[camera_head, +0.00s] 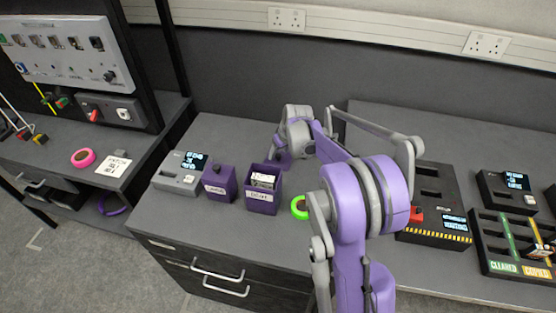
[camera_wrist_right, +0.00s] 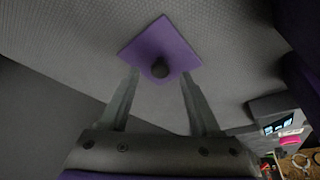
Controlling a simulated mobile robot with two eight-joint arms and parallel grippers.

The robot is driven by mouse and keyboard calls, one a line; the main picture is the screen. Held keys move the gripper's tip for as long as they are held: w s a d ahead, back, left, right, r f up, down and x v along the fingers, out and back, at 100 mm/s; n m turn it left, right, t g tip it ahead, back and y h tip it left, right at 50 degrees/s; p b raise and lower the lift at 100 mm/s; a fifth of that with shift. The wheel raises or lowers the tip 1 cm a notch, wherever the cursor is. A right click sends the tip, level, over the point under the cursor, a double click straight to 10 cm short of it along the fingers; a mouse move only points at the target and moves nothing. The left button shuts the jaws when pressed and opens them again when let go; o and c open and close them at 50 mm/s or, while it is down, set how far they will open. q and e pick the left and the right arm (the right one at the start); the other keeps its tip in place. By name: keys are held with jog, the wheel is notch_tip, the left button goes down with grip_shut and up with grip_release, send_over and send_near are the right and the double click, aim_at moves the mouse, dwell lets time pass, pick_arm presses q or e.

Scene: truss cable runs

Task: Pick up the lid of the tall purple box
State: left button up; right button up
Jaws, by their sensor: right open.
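In the right wrist view a square purple lid (camera_wrist_right: 160,45) with a round dark knob (camera_wrist_right: 160,68) lies on a grey surface. My right gripper (camera_wrist_right: 160,74) is open, its two fingers on either side of the knob. I cannot tell whether they touch the lid. In the head view an open purple box (camera_head: 262,203), with pale labelled items inside, stands on the grey desk. Beside it on the left is a lower purple box (camera_head: 219,191) with a dark knob on top. My right arm hides much of the desk behind and right of the open box. My left gripper is not in view.
A grey device (camera_head: 176,181) with a small screen stands left of the boxes. A green ring (camera_head: 299,207) lies to their right, partly behind my arm. A black device (camera_head: 432,232) and a divided tray (camera_head: 490,262) sit on the right.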

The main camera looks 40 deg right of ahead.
jog(key=shift+x, duration=0.8)
jog(key=shift+r, duration=0.1)
grip_shut()
